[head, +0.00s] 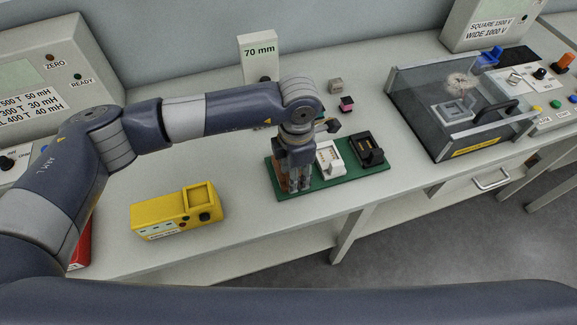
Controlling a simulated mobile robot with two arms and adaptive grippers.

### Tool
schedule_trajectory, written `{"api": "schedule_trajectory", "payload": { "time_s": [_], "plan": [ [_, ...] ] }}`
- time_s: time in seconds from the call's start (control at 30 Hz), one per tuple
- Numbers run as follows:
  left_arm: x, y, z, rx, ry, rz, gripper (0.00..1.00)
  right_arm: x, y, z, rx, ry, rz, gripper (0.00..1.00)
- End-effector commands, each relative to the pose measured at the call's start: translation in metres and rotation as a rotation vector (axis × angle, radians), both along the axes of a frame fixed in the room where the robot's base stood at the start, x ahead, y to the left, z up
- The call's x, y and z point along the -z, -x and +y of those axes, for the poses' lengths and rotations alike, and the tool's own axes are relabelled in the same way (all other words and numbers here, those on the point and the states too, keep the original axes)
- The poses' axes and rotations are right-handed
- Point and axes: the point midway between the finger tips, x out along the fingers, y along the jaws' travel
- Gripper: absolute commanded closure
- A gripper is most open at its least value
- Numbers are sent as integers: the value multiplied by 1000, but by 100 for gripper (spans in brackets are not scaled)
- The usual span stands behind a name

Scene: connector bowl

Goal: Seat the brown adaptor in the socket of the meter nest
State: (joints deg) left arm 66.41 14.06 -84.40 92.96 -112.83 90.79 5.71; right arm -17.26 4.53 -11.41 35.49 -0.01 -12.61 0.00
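My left gripper (296,186) points straight down over the left end of the green board (330,188). A brown piece (281,178), likely the brown adaptor, shows beside and behind its fingers and is mostly hidden. I cannot tell whether the fingers are closed on it. A white adaptor (328,158) and a black adaptor (368,150) sit to the right on the same board. A yellow meter (165,216) with a square open frame on top stands to the left; this may be the meter nest. My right gripper is not in view.
A clear-covered box (425,120) with a grey fixture inside stands on the right. A grey block (335,86) and a pink-and-black block (346,104) lie behind the board. A sign reading 70 mm (258,50) stands at the back. Bench between meter and board is clear.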

Motion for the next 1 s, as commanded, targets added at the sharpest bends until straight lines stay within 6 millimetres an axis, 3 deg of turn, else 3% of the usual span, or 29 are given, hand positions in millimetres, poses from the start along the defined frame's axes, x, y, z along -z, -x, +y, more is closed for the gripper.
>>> {"api": "schedule_trajectory", "payload": {
  "time_s": [0.33, 0.5, 1.0],
  "plan": [
    [10, 0, -1, 2, 1, 0, 64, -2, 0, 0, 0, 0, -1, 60],
    [10, 0, -1, 2, 1, 0, 100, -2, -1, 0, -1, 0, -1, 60],
    [4, -1, -1, 1, 2, -3, 100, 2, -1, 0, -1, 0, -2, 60]
  ]
}}
